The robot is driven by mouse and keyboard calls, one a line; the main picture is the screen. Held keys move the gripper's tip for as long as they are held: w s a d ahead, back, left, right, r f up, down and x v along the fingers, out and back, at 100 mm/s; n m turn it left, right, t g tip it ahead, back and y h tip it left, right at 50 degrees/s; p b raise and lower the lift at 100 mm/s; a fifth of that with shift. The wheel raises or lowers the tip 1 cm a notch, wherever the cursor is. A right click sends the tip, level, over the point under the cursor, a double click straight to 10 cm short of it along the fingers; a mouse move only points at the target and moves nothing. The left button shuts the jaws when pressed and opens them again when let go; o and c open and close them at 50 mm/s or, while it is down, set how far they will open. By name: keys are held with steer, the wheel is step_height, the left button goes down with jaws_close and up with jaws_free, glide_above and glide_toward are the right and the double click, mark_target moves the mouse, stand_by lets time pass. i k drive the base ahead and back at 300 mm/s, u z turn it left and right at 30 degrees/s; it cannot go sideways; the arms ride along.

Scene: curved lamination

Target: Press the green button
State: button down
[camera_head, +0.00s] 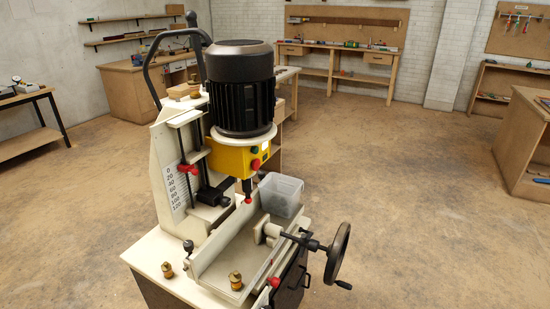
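The green button (254,151) is small and sits on the front of a yellow control box (232,158). A red button (255,164) lies just below it on the same box. The box is under a large black motor (241,88) on a cream machine (163,160) that stands near the middle of the view. Nothing covers the green button. My gripper does not show in this view.
A clear plastic bin (281,194) sits on the machine's bed. A black handwheel (338,253) sticks out at the front right. Workbenches line the walls, with one bench (531,148) at the right edge. The brown floor (400,180) right of the machine is clear.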

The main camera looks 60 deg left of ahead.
mark_target(256, 150)
steer(key=u, duration=3.75)
steer(key=i, duration=0.7)
steer(key=z, duration=0.2)
